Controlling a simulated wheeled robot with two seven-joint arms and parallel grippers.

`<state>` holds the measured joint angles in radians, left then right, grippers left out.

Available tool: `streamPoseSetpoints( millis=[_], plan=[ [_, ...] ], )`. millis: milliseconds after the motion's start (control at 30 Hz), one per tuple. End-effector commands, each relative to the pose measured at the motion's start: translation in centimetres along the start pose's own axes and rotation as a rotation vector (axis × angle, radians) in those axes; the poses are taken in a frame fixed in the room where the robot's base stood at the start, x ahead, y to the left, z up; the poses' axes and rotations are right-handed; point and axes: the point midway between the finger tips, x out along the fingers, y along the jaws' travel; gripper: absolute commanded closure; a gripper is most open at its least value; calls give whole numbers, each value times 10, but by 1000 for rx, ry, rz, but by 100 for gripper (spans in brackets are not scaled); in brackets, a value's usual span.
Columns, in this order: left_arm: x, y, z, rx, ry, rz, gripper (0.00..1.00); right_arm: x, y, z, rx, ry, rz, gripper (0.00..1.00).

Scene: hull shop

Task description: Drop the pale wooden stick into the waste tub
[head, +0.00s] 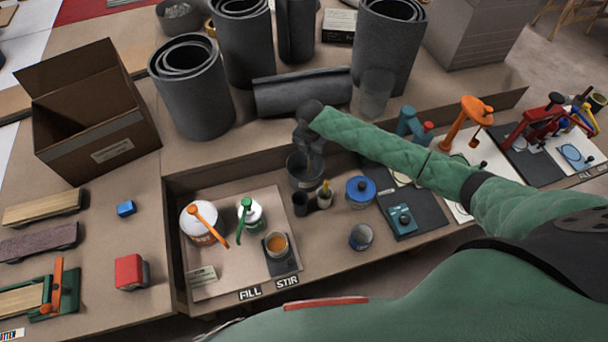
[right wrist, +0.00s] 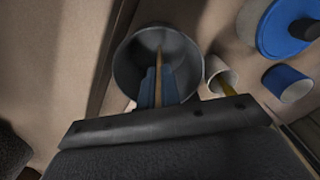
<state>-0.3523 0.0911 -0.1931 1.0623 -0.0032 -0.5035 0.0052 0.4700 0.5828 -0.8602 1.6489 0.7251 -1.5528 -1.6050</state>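The waste tub (head: 304,180) is a dark grey round bucket at the back of the tray, left of the blue-lidded tin. It also shows from above in the right wrist view (right wrist: 124,65). My right gripper (head: 310,158) is over the tub, pointing down. In the right wrist view its blue fingers (right wrist: 158,78) are closed on the pale wooden stick (right wrist: 159,60), which extends over the tub's opening. Whether the stick's tip touches the tub's bottom I cannot tell. My left gripper is not in view.
A small cup with a yellow-handled tool (head: 325,197) and a dark cup (head: 300,204) stand close in front of the tub. A blue-lidded tin (head: 360,190) is to its right. Grey rolls (head: 302,92) lie and stand behind. The tray's wooden wall (head: 225,172) rises behind the tub.

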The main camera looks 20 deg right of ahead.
Motion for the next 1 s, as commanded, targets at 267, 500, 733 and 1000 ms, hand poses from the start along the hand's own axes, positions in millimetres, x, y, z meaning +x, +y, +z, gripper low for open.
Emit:
streamPoseSetpoints(
  millis=[267,500,733,1000],
  plan=[
    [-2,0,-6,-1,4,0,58,3,0,0,0,0,0,100],
    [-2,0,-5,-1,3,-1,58,3,0,0,0,0,0,82],
    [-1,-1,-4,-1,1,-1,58,3,0,0,0,0,0,70],
    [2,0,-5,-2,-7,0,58,-5,0,1,1,-1,2,70]
  ],
)
